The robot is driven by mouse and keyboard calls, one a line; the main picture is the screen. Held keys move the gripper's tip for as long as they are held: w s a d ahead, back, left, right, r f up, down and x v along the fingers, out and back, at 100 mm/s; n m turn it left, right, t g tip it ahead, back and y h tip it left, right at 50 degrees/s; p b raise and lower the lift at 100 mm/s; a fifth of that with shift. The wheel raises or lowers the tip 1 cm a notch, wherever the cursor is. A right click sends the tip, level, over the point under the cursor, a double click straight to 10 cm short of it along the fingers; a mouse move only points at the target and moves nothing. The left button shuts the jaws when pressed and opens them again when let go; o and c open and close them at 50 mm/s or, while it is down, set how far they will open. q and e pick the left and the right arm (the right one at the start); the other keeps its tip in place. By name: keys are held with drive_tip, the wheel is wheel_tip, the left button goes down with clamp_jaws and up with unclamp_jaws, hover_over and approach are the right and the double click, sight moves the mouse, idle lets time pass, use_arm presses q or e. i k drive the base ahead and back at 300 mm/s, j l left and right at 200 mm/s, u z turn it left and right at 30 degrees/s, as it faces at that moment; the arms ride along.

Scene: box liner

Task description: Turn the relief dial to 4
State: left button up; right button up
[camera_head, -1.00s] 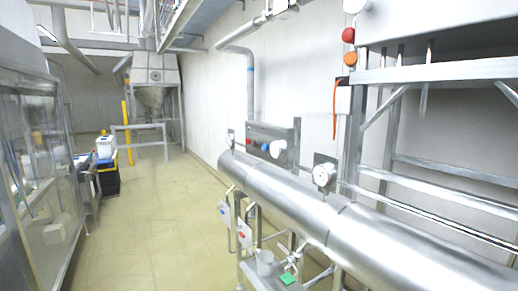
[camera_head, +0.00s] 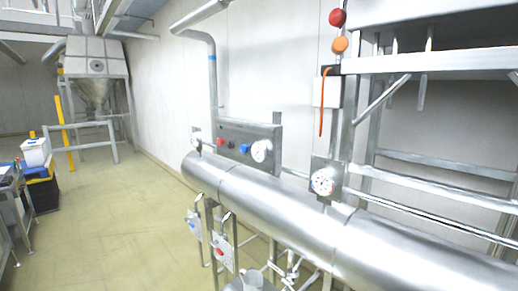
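A grey control panel (camera_head: 243,141) is fixed at the wall behind the steel pipe. It carries a red knob (camera_head: 220,142), a blue knob (camera_head: 244,148) and a round white dial (camera_head: 262,150) at its right end. Another round white dial (camera_head: 323,181) with reddish marks sits on a square plate above the pipe, nearer to me. A smaller round gauge (camera_head: 196,133) stands near the pipe's far end. I cannot tell which of these is the relief dial, and no numbers are readable. Neither of my grippers is in view.
The large steel pipe (camera_head: 280,208) runs along the right, between me and the wall. Metal racks (camera_head: 440,130) and a red lamp (camera_head: 337,18) stand at the right. White boxes (camera_head: 35,152) stand at the left. The tiled floor (camera_head: 110,220) is clear.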

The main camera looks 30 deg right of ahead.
sight(244, 149)
drive_tip(key=i+z, duration=0.4)
drive_tip(key=i+j+z, duration=0.2)
drive_tip(key=z, duration=0.25)
drive_tip(key=i+j+z, duration=0.4)
drive_tip(key=i+l, duration=0.05)
drive_tip(key=l, duration=0.05)
